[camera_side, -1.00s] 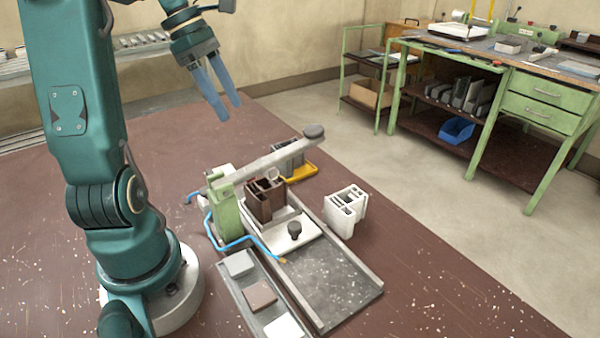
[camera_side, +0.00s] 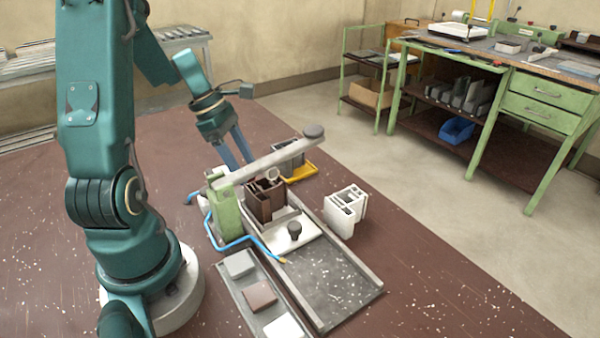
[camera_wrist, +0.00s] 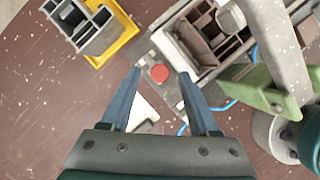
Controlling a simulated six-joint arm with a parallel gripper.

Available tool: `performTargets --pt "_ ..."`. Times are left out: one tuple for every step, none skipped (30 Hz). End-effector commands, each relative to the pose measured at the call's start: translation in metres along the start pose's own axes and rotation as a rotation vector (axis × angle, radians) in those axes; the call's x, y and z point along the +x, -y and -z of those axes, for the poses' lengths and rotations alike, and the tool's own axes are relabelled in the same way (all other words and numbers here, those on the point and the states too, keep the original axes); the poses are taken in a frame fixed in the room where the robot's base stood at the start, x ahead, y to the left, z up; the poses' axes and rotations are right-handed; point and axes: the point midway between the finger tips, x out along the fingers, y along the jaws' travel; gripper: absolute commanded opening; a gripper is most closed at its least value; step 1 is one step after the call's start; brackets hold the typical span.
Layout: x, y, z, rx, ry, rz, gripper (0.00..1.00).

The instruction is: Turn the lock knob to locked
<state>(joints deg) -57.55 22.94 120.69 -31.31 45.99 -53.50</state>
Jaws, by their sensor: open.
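A red round knob (camera_wrist: 160,72) sits on a small grey block beside the clamp in the wrist view. It appears between my fingertips in the picture; I cannot tell the height gap or its turned position. In the side view it is hidden behind the clamp. A dark knob (camera_side: 294,229) stands on the white plate at the front of the clamp. I cannot tell from the frames which is the lock knob. My gripper (camera_side: 238,156) is open and empty, pointing down behind the clamp lever (camera_side: 265,160); it also shows in the wrist view (camera_wrist: 160,77).
The green clamp post (camera_side: 226,207) and the lever stand close to my gripper. A brown profile (camera_side: 264,203) sits in the clamp. A yellow tray (camera_side: 303,173) holds a grey profile behind. A white profile (camera_side: 345,209) stands at right. A blue hose (camera_side: 235,244) runs along the front.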

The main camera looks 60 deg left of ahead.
Motion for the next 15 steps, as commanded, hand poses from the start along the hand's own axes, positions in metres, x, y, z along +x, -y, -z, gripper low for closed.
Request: performTargets --pt "0.0030 0.0007 -0.0002 0.000 0.000 0.003 0.61" --pt "0.0039 0.0006 -0.0001 -0.001 0.000 0.002 0.61" --pt "0.0045 0.0004 0.0001 -0.001 -0.001 0.001 0.61" --pt "0.0047 0.0003 0.0001 -0.001 -0.001 0.001 0.61" --pt "0.0047 0.0002 0.0001 -0.001 -0.001 0.000 0.61" --pt "0.0045 0.0002 0.0001 -0.001 -0.001 0.000 0.61" --pt "0.0044 0.0001 0.0001 -0.001 -0.001 0.000 0.61" --pt "0.0044 0.0001 0.0001 -0.001 -0.001 0.000 0.61" --pt "0.0043 0.0002 0.0001 -0.001 -0.001 0.000 0.61" --pt "0.0043 0.0002 0.0001 -0.001 -0.001 0.000 0.50" --pt "0.0042 0.0001 0.0001 -0.001 -0.001 0.000 0.38" --pt "0.0042 0.0001 0.0001 -0.001 -0.001 0.000 0.23" --pt "0.0042 0.0001 0.0001 -0.001 -0.001 0.000 0.12" --pt "0.0041 0.0001 0.0001 -0.001 -0.001 0.000 0.00" --pt "0.0041 0.0001 0.0001 -0.001 -0.001 0.000 0.00"
